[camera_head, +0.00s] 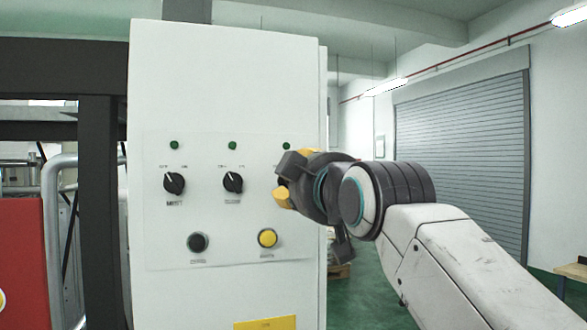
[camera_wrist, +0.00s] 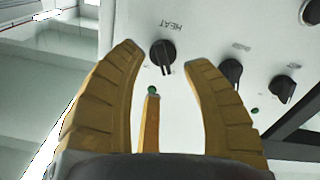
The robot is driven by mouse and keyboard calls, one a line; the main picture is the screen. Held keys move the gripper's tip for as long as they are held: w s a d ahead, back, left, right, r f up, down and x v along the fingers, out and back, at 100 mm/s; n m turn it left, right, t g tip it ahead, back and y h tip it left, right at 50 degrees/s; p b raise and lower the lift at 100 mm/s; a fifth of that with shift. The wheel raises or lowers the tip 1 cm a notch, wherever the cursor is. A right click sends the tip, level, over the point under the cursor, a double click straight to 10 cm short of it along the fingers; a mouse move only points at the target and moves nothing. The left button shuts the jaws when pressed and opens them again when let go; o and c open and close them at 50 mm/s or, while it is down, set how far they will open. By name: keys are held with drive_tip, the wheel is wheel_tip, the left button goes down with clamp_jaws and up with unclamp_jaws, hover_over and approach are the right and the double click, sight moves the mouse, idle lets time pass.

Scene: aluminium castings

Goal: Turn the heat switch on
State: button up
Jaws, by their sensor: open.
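The heat switch (camera_wrist: 162,54) is a black rotary knob on a white panel, with an upside-down HEAT label beside it in the wrist view. Its ridge looks roughly in line with my fingers in that view. My gripper (camera_wrist: 164,62) is open, with its yellow fingertips on either side of the knob and apart from it; nothing is held. I cannot tell the exact depth gap. In the head view my gripper (camera_head: 292,177) is at the right side of the control cabinet (camera_head: 230,80) and hides the heat switch. A green lamp (camera_head: 286,146) sits above that spot.
Two other black knobs (camera_head: 174,183) (camera_head: 232,182) sit left of my gripper. A black button (camera_head: 198,242) and a yellow button (camera_head: 267,238) are below. A dark frame (camera_head: 100,200) and a red box (camera_head: 22,260) stand left. Open floor lies right of the cabinet.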

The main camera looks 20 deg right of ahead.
drive_tip(key=shift+w+p, duration=0.65)
drive_tip(key=shift+w, duration=1.05)
drive_tip(key=shift+c, duration=0.2)
clamp_jaws()
